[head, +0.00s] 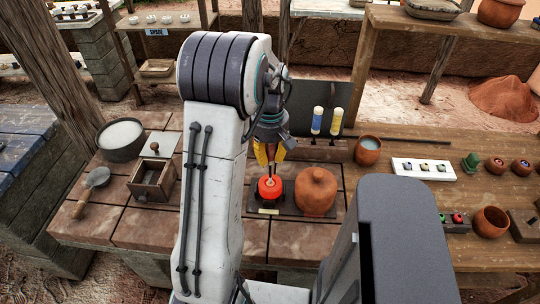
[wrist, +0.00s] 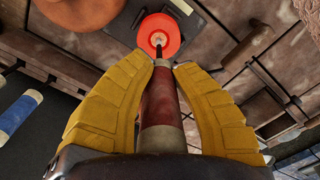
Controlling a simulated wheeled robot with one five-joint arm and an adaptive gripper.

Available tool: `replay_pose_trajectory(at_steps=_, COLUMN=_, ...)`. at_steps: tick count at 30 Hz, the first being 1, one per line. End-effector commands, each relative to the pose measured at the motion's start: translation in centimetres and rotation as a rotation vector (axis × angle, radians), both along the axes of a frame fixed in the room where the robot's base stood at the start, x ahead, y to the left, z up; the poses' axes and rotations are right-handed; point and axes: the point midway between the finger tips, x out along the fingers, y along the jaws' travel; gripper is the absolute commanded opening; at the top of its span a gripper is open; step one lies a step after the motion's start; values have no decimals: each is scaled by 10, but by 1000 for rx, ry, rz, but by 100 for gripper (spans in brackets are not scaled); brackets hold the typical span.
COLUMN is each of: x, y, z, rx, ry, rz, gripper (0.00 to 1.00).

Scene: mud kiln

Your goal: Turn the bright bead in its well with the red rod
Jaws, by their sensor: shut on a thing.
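The red rod (wrist: 163,105) is held between the two yellow fingers of my gripper (wrist: 164,64), which also shows in the head view (head: 268,153). The rod has a red handle with a metal collar and a thin dark tip pointing at the glowing red well (wrist: 171,29). The bright bead (wrist: 158,39) is a small pale spot at the well's middle, and the tip ends at or just over it. I cannot tell whether they touch. In the head view the well (head: 270,188) glows orange-red on a dark plate, directly below my gripper.
A clay dome (head: 316,191) stands close right of the well. A dark rack (head: 318,151) behind holds blue (head: 317,121) and yellow (head: 337,122) rods. A clay cup (head: 367,151) and a white bead tray (head: 423,169) lie right. A wooden box (head: 153,180) stands left.

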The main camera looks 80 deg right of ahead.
Motion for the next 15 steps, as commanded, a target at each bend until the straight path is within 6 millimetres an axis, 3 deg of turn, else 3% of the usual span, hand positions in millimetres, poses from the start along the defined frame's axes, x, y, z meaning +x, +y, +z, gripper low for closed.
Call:
replay_pose_trajectory(at_steps=6, x=0, y=0, z=0, rx=-1, ry=0, rz=-110, gripper=0)
replay_pose_trajectory(at_steps=15, x=0, y=0, z=0, rx=-1, ry=1, rz=-118, gripper=0)
